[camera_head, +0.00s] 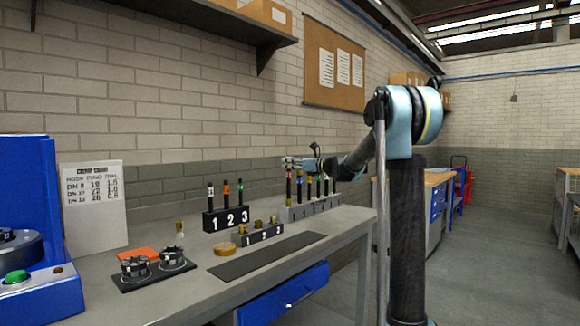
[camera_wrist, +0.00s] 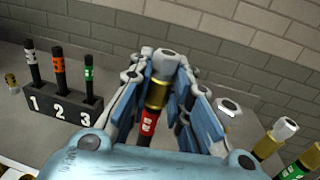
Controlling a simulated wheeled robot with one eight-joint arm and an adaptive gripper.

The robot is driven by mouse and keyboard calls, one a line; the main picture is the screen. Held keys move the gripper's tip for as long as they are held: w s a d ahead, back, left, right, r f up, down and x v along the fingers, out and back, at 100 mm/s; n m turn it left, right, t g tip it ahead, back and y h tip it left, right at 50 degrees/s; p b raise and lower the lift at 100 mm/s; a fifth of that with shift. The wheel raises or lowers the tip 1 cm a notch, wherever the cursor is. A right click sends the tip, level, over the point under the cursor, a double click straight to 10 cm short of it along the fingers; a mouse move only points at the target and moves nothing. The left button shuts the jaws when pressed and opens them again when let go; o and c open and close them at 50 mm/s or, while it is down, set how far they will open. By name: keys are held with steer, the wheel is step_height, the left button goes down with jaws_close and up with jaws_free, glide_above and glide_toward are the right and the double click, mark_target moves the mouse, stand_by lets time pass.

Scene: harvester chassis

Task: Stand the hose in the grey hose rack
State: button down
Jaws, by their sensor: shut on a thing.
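My gripper (camera_head: 291,163) is shut on a black hose (camera_head: 289,190) with a red band. In the wrist view, my gripper (camera_wrist: 160,80) has its fingers on both sides of the hose (camera_wrist: 148,125), around its brass fitting with a silver end. The hose is upright at the left end of the grey hose rack (camera_head: 313,208). Its lower end reaches down to about the rack's top; I cannot tell whether it is in a slot. Several other hoses stand in the grey rack to its right.
A black rack (camera_head: 222,219) numbered 1, 2, 3 holds three hoses, left of the grey rack. A smaller dark block (camera_head: 262,234) with brass fittings stands in front. A dark strip (camera_head: 268,257) lies on the bench. The brick wall is close behind.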

mark_target(289, 171)
steer(key=shift+f, duration=1.65)
steer(key=c, duration=1.4)
jaws_free()
steer(key=shift+d, duration=0.1)
